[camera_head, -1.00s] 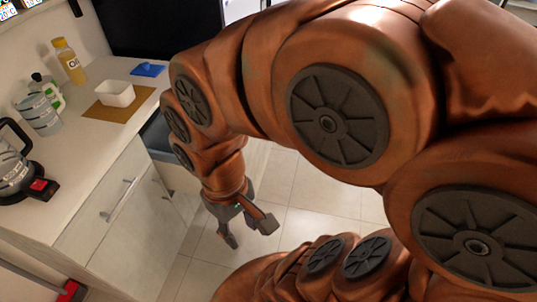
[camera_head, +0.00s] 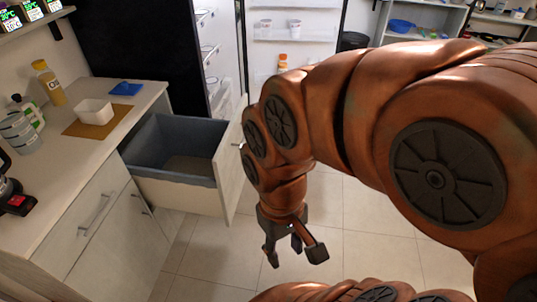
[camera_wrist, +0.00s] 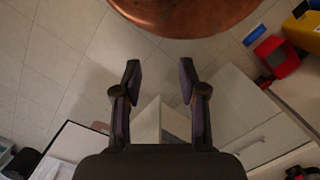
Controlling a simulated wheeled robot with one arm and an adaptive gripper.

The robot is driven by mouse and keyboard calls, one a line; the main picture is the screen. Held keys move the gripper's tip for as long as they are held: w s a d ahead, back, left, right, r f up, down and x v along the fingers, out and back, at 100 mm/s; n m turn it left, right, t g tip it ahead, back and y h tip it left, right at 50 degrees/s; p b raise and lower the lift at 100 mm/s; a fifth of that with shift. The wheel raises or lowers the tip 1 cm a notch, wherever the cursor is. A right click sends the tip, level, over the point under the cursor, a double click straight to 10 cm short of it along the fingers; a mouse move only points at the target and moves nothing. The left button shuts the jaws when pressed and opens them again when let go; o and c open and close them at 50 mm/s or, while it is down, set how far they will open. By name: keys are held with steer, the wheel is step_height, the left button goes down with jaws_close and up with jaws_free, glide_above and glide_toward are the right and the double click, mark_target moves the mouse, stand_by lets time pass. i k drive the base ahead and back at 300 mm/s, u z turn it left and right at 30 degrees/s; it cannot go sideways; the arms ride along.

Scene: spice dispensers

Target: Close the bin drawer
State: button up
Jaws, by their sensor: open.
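The bin drawer (camera_head: 229,185) stands pulled out from the counter cabinet in the head view. Its grey bin (camera_head: 158,132) is open at the top, and I see no contents clearly. The pale front panel faces right, towards my arm. My gripper (camera_head: 294,258) hangs open and empty over the floor, to the right of the front panel and lower in the picture. In the wrist view my gripper (camera_wrist: 160,70) shows two spread fingers with nothing between them. A pale panel edge shows near the fingers there, but I cannot tell which panel it is.
The counter (camera_head: 110,137) on the left carries a white bowl (camera_head: 94,111), a blue cloth-like item (camera_head: 126,88) and bottles. An open fridge (camera_head: 292,30) stands behind. Tiled floor (camera_head: 215,260) is clear around my gripper.

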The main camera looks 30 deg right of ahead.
mark_target(170, 160)
steer(key=z, duration=0.4)
steer(key=i, duration=0.5)
steer(key=z, duration=0.2)
steer(key=k, duration=0.35)
steer(key=u, duration=1.1)
steer(key=i, duration=1.3)
steer(key=z, duration=1.05)
